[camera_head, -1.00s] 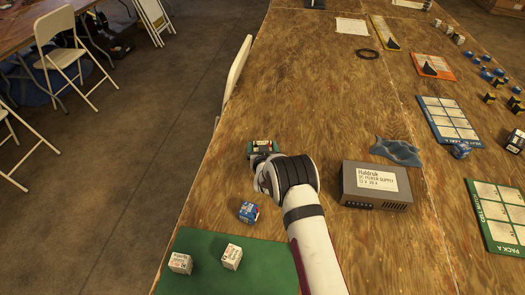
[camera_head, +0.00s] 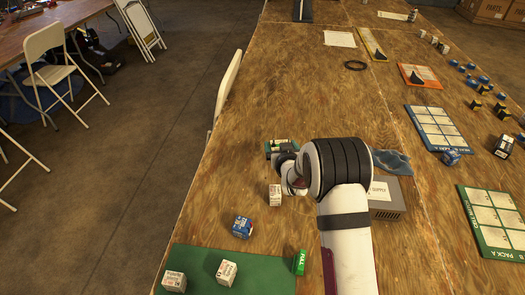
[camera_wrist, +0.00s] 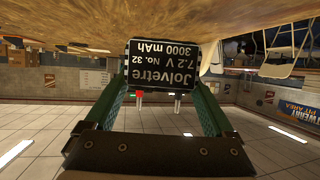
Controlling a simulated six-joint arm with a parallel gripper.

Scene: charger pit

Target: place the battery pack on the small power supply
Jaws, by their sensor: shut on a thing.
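My gripper (camera_wrist: 161,84) has green fingers shut on the black battery pack (camera_wrist: 162,62). Its white label reads Jolvetre 7.2 V, 3000 mAh and appears upside down in the wrist view. In the head view the pack and finger ends (camera_head: 279,147) show small, beyond my wrist, over the wooden table. The grey power supply (camera_head: 386,206) stands on the table to the right of my arm. My arm hides its left part and most of its label. The pack is left of and farther off than the supply, apart from it.
A white box (camera_head: 275,195), a blue box (camera_head: 242,227) and a green box (camera_head: 300,262) stand left of my arm. White boxes stand on a green mat (camera_head: 200,262). A blue-grey cloth (camera_head: 393,162) lies behind the supply. Labelled boards (camera_head: 494,222) lie at right.

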